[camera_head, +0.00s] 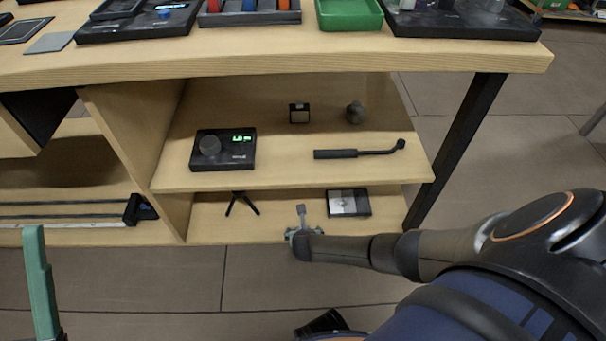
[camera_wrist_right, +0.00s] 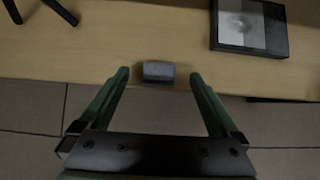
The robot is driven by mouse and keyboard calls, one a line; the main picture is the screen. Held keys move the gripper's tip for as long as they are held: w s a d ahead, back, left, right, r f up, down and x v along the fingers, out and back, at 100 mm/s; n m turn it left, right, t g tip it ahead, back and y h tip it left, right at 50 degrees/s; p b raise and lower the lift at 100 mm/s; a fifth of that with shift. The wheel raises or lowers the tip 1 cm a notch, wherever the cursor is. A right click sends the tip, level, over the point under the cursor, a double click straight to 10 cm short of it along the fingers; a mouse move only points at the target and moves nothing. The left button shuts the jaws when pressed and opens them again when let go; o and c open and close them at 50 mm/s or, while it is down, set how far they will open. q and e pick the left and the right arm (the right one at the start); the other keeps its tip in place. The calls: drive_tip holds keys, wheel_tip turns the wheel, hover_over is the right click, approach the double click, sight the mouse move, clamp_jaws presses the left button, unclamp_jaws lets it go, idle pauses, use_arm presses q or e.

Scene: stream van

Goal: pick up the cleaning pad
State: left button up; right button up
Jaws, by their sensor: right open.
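A small dark grey block with a lighter top edge, which looks like the cleaning pad (camera_wrist_right: 158,72), lies at the front edge of the lower shelf. In the right wrist view it sits between the tips of my right gripper (camera_wrist_right: 159,76), with a gap on each side. The gripper is open and empty. In the head view my right gripper (camera_head: 303,232) is at the front of the lower shelf, and a small grey piece (camera_head: 301,211) shows just beyond it. My left gripper (camera_head: 42,290) shows only as a green finger at the lower left.
The upper shelf holds a black dial box (camera_head: 223,150) and a black rod tool (camera_head: 358,151). The floor in front is clear.

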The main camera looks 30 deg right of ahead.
drive_tip(key=b+x, duration=0.3)
drive_tip(key=x, duration=0.1)
drive_tip(key=shift+w+f, duration=0.1)
drive_tip(key=shift+f, duration=0.05)
use_arm(q)
drive_tip(key=shift+g, duration=0.3)
drive_tip(key=f, duration=0.4)
drive_tip(key=shift+d+f, duration=0.2)
drive_tip(key=shift+d, duration=0.1)
use_arm(e)
drive_tip(key=shift+c, duration=0.2)
use_arm(q)
drive_tip(key=shift+w+r, duration=0.1)
use_arm(e)
drive_tip(key=c, duration=1.4)
use_arm(q)
drive_tip(key=shift+r, duration=0.1)
use_arm(e)
drive_tip(key=shift+r, duration=0.2)
